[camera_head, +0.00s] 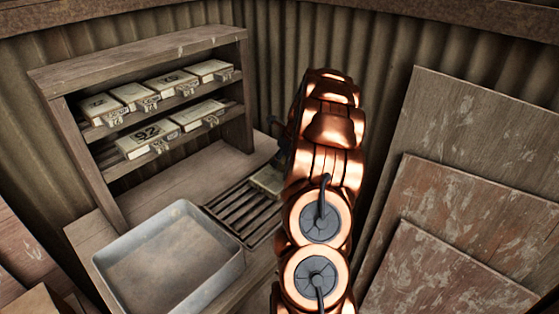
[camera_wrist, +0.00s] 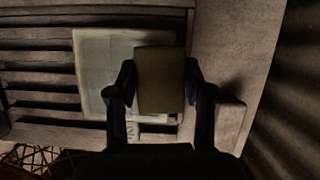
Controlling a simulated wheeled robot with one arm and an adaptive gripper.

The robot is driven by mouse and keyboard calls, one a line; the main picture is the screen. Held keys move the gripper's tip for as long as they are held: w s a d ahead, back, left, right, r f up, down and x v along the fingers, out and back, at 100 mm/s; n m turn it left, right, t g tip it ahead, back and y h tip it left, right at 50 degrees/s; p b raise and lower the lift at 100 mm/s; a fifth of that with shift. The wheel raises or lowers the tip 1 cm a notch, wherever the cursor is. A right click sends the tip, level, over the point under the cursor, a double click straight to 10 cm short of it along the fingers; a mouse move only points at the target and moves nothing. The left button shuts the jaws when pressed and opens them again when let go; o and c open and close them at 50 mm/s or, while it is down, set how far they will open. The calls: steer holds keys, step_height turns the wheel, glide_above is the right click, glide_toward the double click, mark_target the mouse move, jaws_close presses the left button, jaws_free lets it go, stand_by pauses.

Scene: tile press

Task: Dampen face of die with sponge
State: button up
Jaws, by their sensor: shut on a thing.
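In the wrist view my gripper (camera_wrist: 160,72) is shut on a brownish-yellow block, the sponge (camera_wrist: 160,85), with one dark finger on each side of it. A pale flat die (camera_wrist: 96,65) lies on the slatted rack (camera_wrist: 40,45) behind the sponge, which covers its right part. Whether the sponge touches the die I cannot tell. Dark marks, perhaps lettering, show below the die near the left finger. In the head view the die (camera_head: 268,180) shows partly on the rack (camera_head: 240,208), beside my copper arm. The arm hides most of my gripper and the sponge there.
An empty grey metal tray (camera_head: 170,265) stands left of the rack. A wooden shelf (camera_head: 140,65) with several numbered dies (camera_head: 147,138) stands behind. Wooden boards (camera_head: 470,150) lean against the wall at right. A small beige block (camera_wrist: 231,113) sits right of my gripper.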

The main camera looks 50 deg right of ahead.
steer(key=shift+r, duration=0.9)
steer(key=shift+r+p, duration=1.85)
steer(key=shift+r, duration=0.65)
steer(key=shift+w+a, duration=0.1)
